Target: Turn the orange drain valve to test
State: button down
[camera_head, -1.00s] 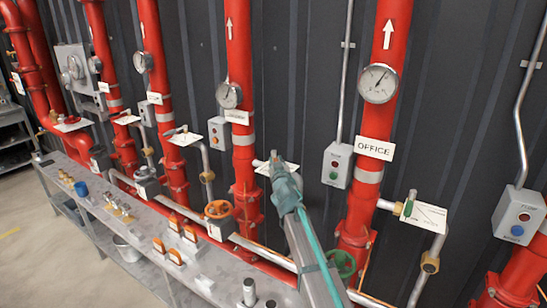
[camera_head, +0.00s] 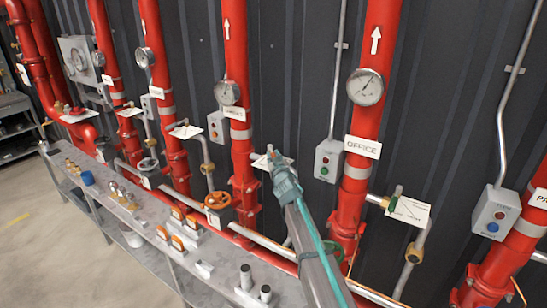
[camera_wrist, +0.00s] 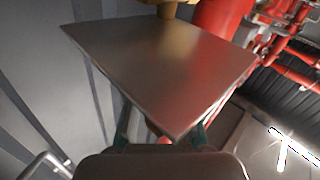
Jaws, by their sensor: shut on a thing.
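My gripper (camera_head: 274,160) is at the white label plate (camera_head: 258,163) of the drain valve on the pipe beside the second-nearest gauge. It covers most of that valve in the head view. In the wrist view, my two dark green fingers (camera_wrist: 162,132) are below a large grey-brown plate (camera_wrist: 165,65). A small orange-red bit of the drain valve handle (camera_wrist: 163,140) shows between them, and I am shut on it. The brass valve body (camera_wrist: 172,9) shows above the plate. The handle's exact angle and the plate's markings cannot be read.
The OFFICE riser (camera_head: 358,190) and a button box (camera_head: 327,160) stand close to the right of my gripper. A green-handled valve (camera_head: 394,199) is farther right. An orange handwheel (camera_head: 218,200) is lower left, above a grey bench (camera_head: 205,255) with small parts.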

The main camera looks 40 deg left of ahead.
jog(key=c, duration=1)
grip_release()
jog(key=v, duration=1.2)
